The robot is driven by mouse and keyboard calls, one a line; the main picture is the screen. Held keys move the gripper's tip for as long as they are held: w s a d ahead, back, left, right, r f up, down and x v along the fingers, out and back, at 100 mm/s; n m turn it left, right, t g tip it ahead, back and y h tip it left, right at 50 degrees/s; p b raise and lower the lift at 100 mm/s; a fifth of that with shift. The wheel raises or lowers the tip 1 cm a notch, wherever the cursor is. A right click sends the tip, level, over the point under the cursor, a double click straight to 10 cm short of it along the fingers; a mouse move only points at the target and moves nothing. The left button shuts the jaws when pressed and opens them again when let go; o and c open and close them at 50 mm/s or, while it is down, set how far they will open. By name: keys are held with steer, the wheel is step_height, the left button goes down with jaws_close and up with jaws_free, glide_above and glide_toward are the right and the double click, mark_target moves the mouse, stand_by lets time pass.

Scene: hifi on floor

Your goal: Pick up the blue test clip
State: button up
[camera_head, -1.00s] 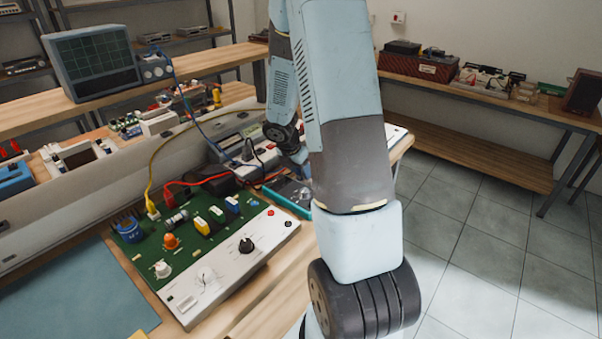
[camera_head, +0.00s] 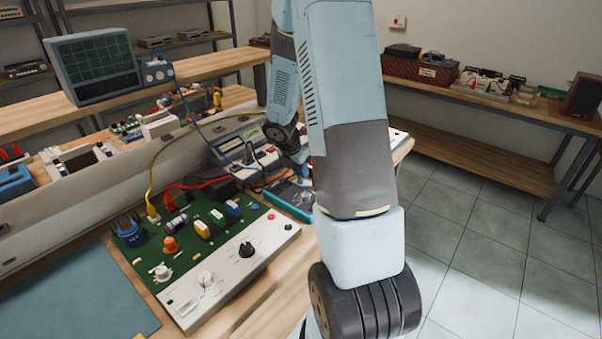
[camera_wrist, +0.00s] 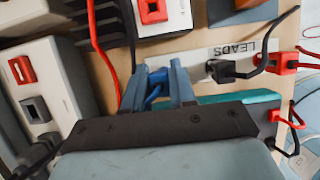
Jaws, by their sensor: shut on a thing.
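The blue test clip (camera_wrist: 154,92) is between the two blue-grey fingers of my gripper (camera_wrist: 157,84) in the wrist view. My gripper is shut on it, and the fingers hide part of it. The clip is at the left end of a pale strip marked LEADS (camera_wrist: 240,50). I cannot tell whether it still touches the strip. A black clip (camera_wrist: 225,70) and a red clip (camera_wrist: 288,62) are farther right along the strip. In the head view my arm hides most of the gripper, and the blue clip cannot be made out there.
A teal-edged tray (camera_head: 287,205) lies beside the green circuit board panel (camera_head: 205,240) on the bench. Instruments with red and black leads (camera_wrist: 108,45) crowd the area around the gripper. A blue mat (camera_head: 70,290) lies at the front left. The tiled floor at right is clear.

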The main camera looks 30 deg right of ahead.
steer(key=s+a+r, duration=0.6)
steer(key=s+r, duration=0.6)
steer(key=s, duration=0.1)
step_height(320, 180, up, 7)
steer(key=shift+w+f, duration=0.15)
stand_by(1.6)
stand_by(0.5)
